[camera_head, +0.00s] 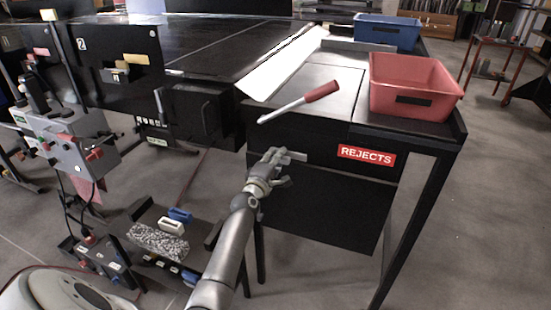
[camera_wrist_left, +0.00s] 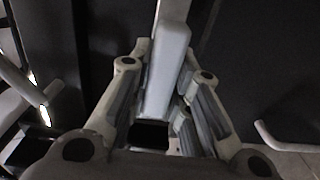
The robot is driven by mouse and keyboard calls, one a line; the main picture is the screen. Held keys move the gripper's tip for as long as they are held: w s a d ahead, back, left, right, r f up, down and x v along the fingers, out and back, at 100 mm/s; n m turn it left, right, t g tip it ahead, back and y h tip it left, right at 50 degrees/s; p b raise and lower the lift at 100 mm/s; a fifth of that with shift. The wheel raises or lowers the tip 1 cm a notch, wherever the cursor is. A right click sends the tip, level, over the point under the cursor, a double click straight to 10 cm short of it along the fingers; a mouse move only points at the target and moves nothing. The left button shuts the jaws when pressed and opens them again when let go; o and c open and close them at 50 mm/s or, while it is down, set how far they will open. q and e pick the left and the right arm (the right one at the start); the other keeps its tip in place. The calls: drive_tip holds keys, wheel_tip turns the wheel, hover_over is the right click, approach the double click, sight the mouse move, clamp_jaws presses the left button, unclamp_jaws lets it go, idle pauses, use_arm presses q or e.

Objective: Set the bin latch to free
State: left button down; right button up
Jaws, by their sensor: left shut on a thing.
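The bin latch is a pale grey bar (camera_head: 295,155) on the black front panel, left of the REJECTS label (camera_head: 366,155). Only its right end shows in the head view, lying roughly level. My left gripper (camera_head: 272,160) is at the bar's left part and shut on it, hiding that part. In the left wrist view the pale bar (camera_wrist_left: 167,70) runs between the two fingers of my left gripper (camera_wrist_left: 163,80). How the latch is fixed to the panel is hidden. My right gripper is in neither view.
Above the latch, a lever with a red grip (camera_head: 321,91) slants over the table top. A red bin (camera_head: 414,72) and a blue bin (camera_head: 386,33) stand on the table. At left are a grey control box (camera_head: 72,140) and a low shelf with parts (camera_head: 158,243).

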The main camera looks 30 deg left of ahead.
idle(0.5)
use_arm(q)
drive_tip(key=c, duration=1.3)
unclamp_jaws()
drive_tip(key=v, duration=1.2)
